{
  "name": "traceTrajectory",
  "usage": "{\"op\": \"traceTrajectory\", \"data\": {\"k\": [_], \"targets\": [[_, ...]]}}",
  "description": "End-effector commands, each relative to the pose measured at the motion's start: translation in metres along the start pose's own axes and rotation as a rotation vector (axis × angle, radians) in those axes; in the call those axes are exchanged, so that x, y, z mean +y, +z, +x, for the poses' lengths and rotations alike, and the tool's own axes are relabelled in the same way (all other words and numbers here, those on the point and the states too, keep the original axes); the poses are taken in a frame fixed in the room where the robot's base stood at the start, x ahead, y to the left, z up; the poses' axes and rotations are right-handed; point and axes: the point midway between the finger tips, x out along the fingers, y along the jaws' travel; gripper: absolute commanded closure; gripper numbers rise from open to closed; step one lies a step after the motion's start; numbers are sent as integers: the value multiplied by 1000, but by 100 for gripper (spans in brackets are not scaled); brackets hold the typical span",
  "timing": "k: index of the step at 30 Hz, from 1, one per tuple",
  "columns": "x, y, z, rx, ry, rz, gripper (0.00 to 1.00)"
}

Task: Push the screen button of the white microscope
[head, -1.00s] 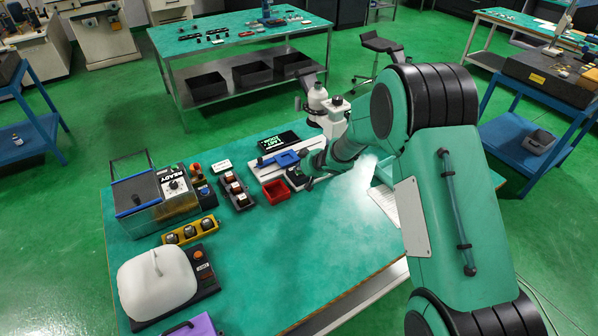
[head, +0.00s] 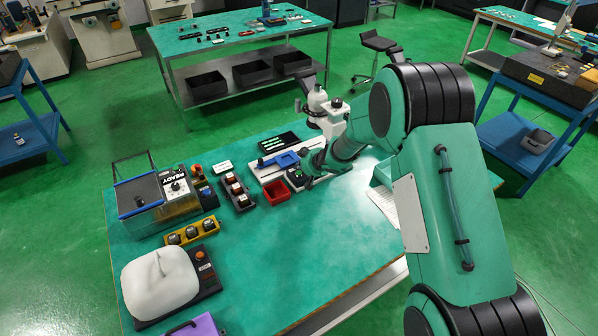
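The white microscope (head: 326,116) stands at the far edge of the green table, partly hidden behind my arm. A black screen (head: 279,142) lies flat to its left and shows small green marks. A small black part with green marks (head: 298,176) is on the white base in front of the microscope. My gripper (head: 309,179) is dark, points down at the end of my arm and is close beside this small black part. I cannot tell whether it touches it. Its fingers are too small and dark to tell open from shut. The button itself cannot be made out.
A blue piece (head: 281,160) and a red tray (head: 276,191) are just left of my gripper. A tank machine (head: 150,200), a yellow strip (head: 191,231) and a white covered device (head: 160,282) are further left. The table's front middle (head: 300,235) is clear.

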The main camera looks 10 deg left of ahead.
Motion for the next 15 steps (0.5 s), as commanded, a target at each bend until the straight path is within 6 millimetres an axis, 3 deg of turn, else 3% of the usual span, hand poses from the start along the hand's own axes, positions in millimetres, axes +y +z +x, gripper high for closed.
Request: {"op": "traceTrajectory", "data": {"k": [15], "targets": [[0,-9,-9,0,0,0,100]]}}
